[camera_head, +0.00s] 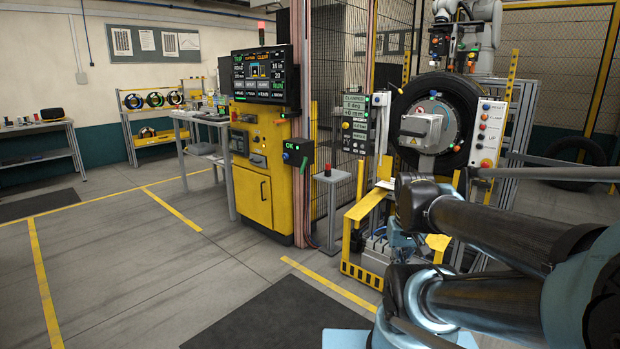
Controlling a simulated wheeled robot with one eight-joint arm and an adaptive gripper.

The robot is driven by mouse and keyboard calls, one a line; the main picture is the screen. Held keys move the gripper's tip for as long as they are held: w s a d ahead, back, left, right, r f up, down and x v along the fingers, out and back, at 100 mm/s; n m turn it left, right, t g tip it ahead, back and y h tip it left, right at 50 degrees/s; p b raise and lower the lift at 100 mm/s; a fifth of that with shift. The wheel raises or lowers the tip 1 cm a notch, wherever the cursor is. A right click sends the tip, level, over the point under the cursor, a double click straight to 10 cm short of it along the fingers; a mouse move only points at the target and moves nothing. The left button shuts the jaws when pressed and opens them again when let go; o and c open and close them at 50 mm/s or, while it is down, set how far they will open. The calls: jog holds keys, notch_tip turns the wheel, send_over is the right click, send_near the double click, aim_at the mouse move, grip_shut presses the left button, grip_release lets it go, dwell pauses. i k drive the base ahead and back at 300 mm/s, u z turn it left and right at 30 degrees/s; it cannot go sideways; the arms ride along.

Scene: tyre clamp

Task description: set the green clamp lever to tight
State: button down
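The tyre (467,92) stands upright, with a grey boxy hub unit (422,130) at its centre. A white control panel (488,132) with several coloured knobs and buttons is at its right. A grey status panel (355,122) is at its left; its top line seems to read "CLAMPED". My dark arm links reach in from the right, in front of the tyre stand's lower part. I cannot make out my gripper.
A yellow frame (361,275) stands below the tyre. A horizontal grey bar (548,173) crosses at the right. A short post with a red top (327,172) and a yellow cabinet (253,198) with a screen (264,75) stand to the left. The floor at front left is clear.

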aim_at(304, 164)
jog(key=z, duration=0.05)
jog(key=i, duration=1)
jog(key=u, duration=0.05)
